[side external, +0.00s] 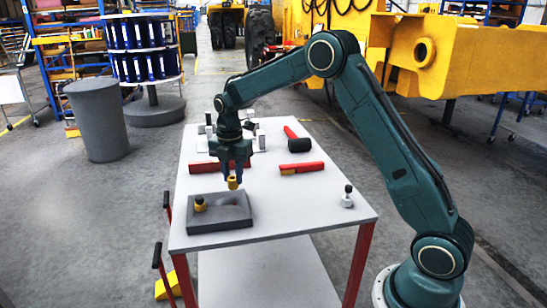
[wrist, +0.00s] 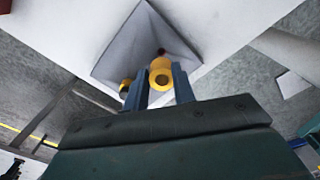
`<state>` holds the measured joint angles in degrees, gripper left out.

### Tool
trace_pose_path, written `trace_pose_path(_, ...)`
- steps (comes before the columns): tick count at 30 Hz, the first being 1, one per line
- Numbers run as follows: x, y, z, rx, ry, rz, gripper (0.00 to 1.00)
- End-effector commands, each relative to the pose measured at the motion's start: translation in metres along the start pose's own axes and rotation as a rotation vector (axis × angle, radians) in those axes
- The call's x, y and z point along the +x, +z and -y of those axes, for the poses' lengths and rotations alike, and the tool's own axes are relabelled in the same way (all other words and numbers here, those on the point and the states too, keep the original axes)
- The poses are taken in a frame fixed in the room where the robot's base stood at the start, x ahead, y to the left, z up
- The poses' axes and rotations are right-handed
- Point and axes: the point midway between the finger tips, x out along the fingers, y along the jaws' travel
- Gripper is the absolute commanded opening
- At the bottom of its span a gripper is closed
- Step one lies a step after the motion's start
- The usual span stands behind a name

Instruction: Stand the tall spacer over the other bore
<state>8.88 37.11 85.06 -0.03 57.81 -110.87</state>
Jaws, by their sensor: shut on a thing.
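The casting (side external: 235,222) is a dark grey block near the front left of the table; it shows as a grey diamond in the wrist view (wrist: 122,45). A yellow spacer (side external: 200,205) with a dark top stands on its left part; it also shows in the wrist view (wrist: 125,89). My gripper (side external: 233,177) is shut on another yellow spacer (side external: 232,184), holding it roughly upright above the casting. In the wrist view the held spacer (wrist: 160,66) sits between the fingers (wrist: 160,90), its open end facing the camera. A small dark spot, perhaps the bore (wrist: 161,51), shows just beyond it.
A small pale piece with a black knob (side external: 347,197) stands near the right edge. The tabletop (side external: 290,205) right of the casting is clear.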

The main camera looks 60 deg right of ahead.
Motion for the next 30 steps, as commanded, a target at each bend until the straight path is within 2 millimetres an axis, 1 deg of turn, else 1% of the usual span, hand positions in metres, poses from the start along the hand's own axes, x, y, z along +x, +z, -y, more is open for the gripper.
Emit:
trace_pose_path(5,0.001,0.0,0.0,0.003,0.0,0.0,0.01)
trace_pose_path(11,0.007,0.0,0.0,0.003,-0.001,0.0,0.01)
trace_pose_path(30,0.045,0.0,0.0,0.003,-0.001,0.0,0.01)
